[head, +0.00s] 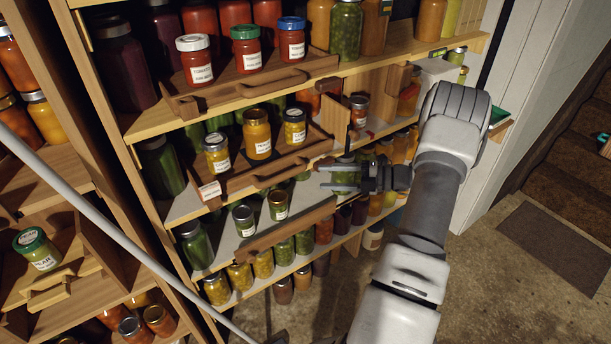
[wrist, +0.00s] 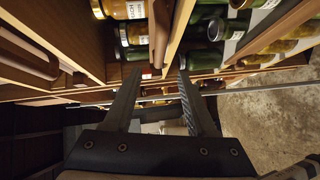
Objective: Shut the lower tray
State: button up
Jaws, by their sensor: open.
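The lower tray (head: 292,229), with a wooden front board and a pale floor, sticks out from the shelf unit in the head view. Two small lidded jars (head: 244,221) (head: 278,205) stand in it. My gripper (head: 324,178) is open and empty, to the right of those jars and above the right end of the tray front. In the wrist view my gripper (wrist: 158,76) shows both fingers apart. A wooden board (wrist: 181,32) runs up from the gap between them; I cannot tell which tray it belongs to, or whether a finger touches it.
The middle tray (head: 283,169) with three jars is just above the lower tray. A top tray (head: 260,87) holds three more jars. Several jars (head: 263,263) stand below. Another shelf unit with an open tray (head: 50,287) is at left.

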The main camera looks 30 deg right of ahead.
jog(key=v, duration=0.5)
dwell(0.4)
